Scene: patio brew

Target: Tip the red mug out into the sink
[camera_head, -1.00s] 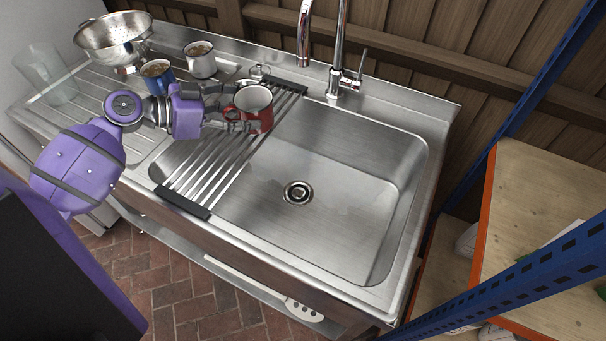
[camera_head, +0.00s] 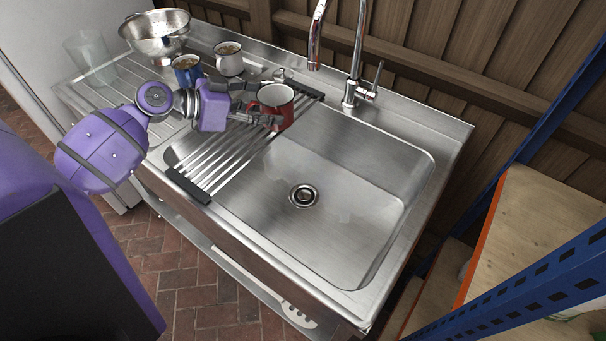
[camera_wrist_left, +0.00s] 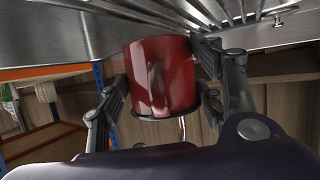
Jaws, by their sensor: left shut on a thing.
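The red mug (camera_head: 277,120) with a pale inside is upright, or nearly so, above the rack at the left part of the sink (camera_head: 345,235). My left gripper (camera_head: 268,118) is shut on the mug, with its fingers on either side of it. In the left wrist view the mug (camera_wrist_left: 160,78) shows between the two fingers, with the steel of the sink unit behind it. What is in the mug cannot be made out. The sink basin is open, with a drain (camera_head: 304,195) in its floor. My right gripper is not in view.
A roll-up rack (camera_head: 228,160) spans the basin's left part. A chrome tap (camera_head: 355,60) stands at the back. A blue mug (camera_head: 184,75), a white mug (camera_head: 228,64), a colander (camera_head: 155,45) and a clear container (camera_head: 90,58) stand on the left. A shelf (camera_head: 530,240) is at the right.

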